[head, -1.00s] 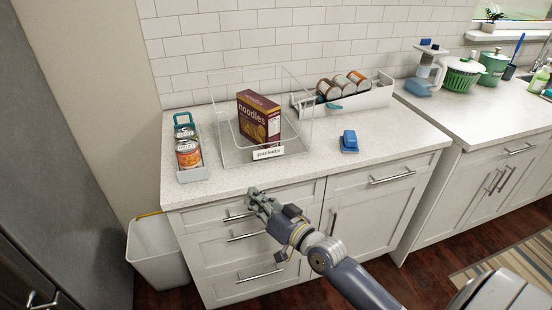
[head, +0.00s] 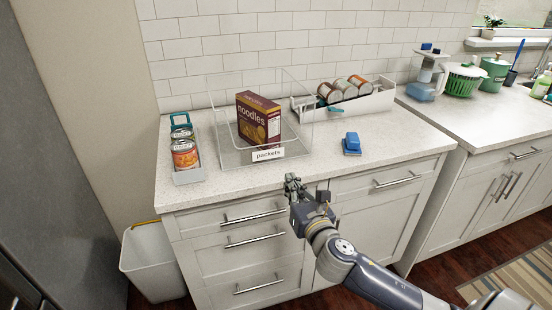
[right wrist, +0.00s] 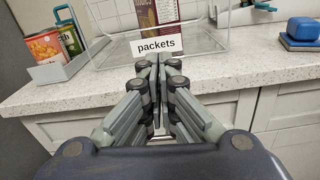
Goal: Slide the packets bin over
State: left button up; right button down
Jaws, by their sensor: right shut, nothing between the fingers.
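The packets bin (head: 228,157) is a clear box with a white "packets" label on its front, standing on the counter. A dark red noodles box (head: 258,120) stands inside it. The bin's label (right wrist: 157,46) also shows in the right wrist view, straight beyond the fingers. My right gripper (head: 292,180) is shut and empty, in front of the counter's front edge, a little to the right of the label and apart from the bin. Its fingertips (right wrist: 158,62) meet just below the label in the right wrist view. My left gripper is not in view.
A narrow grey bin with cans (head: 188,178) stands close to the left of the packets bin. A white bin with cans (head: 372,103) stands behind right. A blue object (head: 352,144) lies on the counter to the right, with free counter around it.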

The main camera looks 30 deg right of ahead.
jog(key=n, duration=0.1)
jog(key=p, duration=0.1)
send_near(273, 149)
jog(key=x, duration=0.7)
dwell(0.4)
